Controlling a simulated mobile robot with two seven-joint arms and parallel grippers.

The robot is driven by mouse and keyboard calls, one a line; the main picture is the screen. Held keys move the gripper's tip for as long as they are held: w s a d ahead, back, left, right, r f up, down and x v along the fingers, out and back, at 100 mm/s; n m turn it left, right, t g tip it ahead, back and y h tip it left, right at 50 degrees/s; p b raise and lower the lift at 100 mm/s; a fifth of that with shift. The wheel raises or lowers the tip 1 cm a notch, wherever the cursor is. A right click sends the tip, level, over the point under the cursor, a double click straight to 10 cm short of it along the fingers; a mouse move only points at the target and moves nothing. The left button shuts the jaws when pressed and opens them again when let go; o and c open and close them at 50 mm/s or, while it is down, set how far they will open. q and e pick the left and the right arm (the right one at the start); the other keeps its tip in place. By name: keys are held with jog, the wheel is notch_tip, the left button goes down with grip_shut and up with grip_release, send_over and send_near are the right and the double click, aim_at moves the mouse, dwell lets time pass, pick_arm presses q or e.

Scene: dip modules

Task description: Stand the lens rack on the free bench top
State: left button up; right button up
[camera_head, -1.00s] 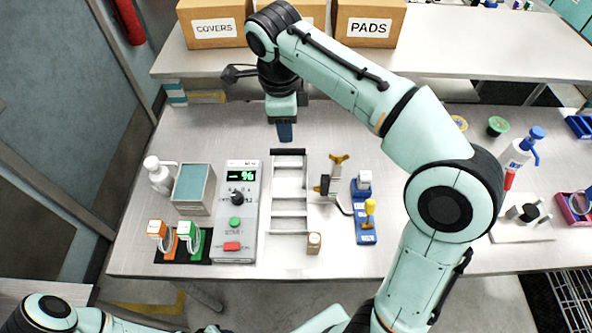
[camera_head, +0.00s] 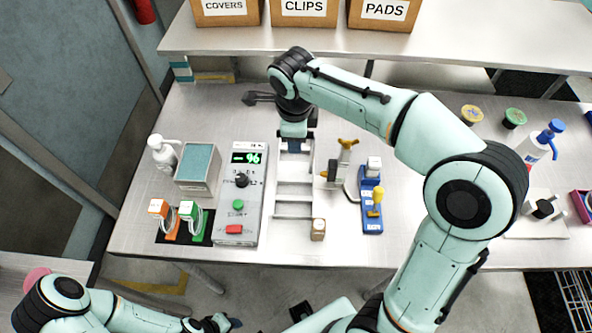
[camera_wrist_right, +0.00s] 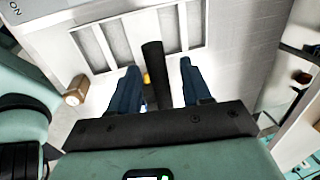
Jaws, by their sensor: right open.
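The lens rack (camera_head: 294,192) is a pale, ladder-like frame with several openings, on the bench top (camera_head: 135,225) between the grey control box and a brass-knobbed stand. In the right wrist view, the rack (camera_wrist_right: 130,48) lies ahead of the fingers. My right gripper (camera_head: 295,146) is at the rack's far end. In the wrist view, its two dark blue fingers (camera_wrist_right: 157,78) are apart, with a black bar (camera_wrist_right: 153,62) between them; contact is not clear. My left gripper (camera_head: 222,323) is low at the front left, away from the rack, its jaws too small to read.
The control box (camera_head: 238,200) stands close left of the rack. A small tan block (camera_head: 318,229) sits at its near right corner. The stand (camera_head: 345,165) and a blue fixture (camera_head: 372,205) are to the right. Labelled boxes (camera_head: 303,10) are on the rear shelf.

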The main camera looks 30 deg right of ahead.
jog(key=shift+w+d+f, duration=0.15)
jog(key=shift+f, duration=0.7)
grip_shut()
jog(key=shift+r, duration=0.1)
dwell(0.6)
